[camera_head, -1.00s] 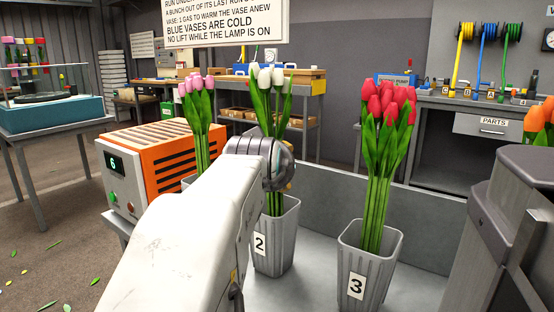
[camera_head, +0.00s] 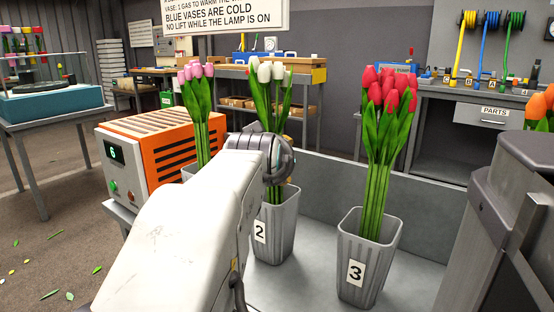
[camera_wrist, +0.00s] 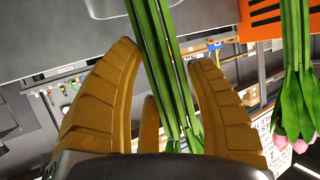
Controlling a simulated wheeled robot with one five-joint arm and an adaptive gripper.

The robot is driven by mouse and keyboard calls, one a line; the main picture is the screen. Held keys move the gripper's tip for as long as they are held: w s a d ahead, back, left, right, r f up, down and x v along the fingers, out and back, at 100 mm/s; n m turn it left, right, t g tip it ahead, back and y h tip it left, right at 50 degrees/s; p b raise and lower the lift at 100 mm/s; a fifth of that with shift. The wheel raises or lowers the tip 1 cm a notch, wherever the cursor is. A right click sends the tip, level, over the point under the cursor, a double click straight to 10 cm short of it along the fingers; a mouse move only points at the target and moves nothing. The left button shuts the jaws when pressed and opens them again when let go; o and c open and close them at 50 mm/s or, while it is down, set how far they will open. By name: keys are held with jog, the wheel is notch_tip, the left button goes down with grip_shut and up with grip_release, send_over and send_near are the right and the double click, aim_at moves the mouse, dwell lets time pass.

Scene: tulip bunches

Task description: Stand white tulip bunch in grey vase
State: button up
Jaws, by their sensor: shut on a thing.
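The white tulip bunch (camera_head: 269,76) stands upright, with its stems going down into the grey vase marked 2 (camera_head: 278,229). My gripper (camera_wrist: 166,58) is shut around its green stems, which run between the fingers in the wrist view (camera_wrist: 160,40). In the head view my wrist is in front of the middle of the bunch, just above the vase rim, and hides the fingers. The arm also hides part of the vase's left side. I cannot see whether the stems touch the vase bottom.
A red tulip bunch (camera_head: 385,120) stands in grey vase 3 (camera_head: 365,262) to the right. A pink bunch (camera_head: 197,100) stands to the left, beside an orange heater-like box (camera_head: 150,155) showing 6. A grey panel (camera_head: 330,175) runs behind the vases. Orange tulips (camera_head: 541,107) show at the right edge.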

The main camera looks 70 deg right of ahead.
jog(key=shift+f, duration=0.4)
jog(key=o, duration=1.7)
jog(key=v, duration=0.8)
jog(key=shift+a, duration=0.1)
dwell(0.7)
